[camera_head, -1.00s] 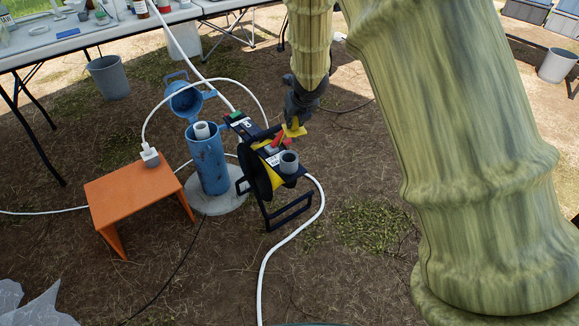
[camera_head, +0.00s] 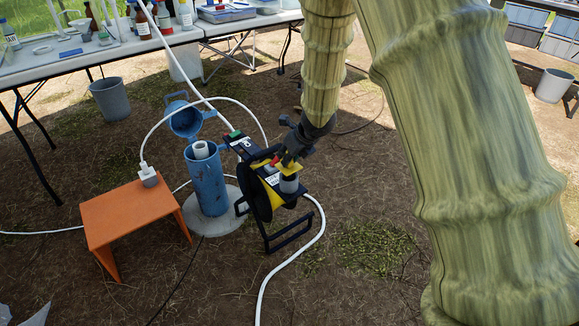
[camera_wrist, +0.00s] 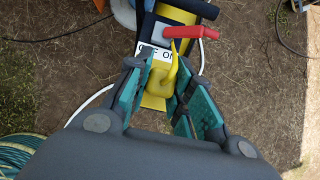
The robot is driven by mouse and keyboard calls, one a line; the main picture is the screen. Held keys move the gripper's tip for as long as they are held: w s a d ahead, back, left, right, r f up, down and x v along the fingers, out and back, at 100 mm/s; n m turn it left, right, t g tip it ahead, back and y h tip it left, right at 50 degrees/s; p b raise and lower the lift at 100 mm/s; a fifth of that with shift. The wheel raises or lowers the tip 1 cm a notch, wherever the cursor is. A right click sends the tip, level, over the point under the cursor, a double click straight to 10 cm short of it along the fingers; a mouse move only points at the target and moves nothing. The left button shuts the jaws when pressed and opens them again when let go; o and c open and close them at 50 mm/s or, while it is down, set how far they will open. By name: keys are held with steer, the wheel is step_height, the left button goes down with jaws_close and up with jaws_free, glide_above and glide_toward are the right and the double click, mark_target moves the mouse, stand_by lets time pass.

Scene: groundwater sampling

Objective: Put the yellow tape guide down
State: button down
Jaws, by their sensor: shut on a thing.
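My gripper (camera_head: 295,152) is shut on the yellow tape guide (camera_wrist: 160,82), which sits between the fingertips in the wrist view. In the head view the yellow guide (camera_head: 289,168) shows just below the fingers, over the grey round part (camera_head: 289,184) on the tape reel (camera_head: 263,192). I cannot tell whether the guide touches it. The reel is black and yellow, with a black stand. In the wrist view a red lever (camera_wrist: 192,32) and an OFF/ON label lie just beyond the guide. My fingers hide part of the guide.
An orange stool (camera_head: 128,215) is further left. White hose (camera_head: 287,262) runs across the ground. A bottle-laden table (camera_head: 115,44) is behind. Ground at front right is clear.

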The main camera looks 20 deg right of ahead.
mark_target(293, 167)
steer(key=shift+f+b, duration=0.6)
steer(key=shift+f, duration=1.05)
steer(key=shift+f, duration=0.1)
steer(key=c, duration=1.3)
jaws_free()
steer(key=shift+o, duration=0.2)
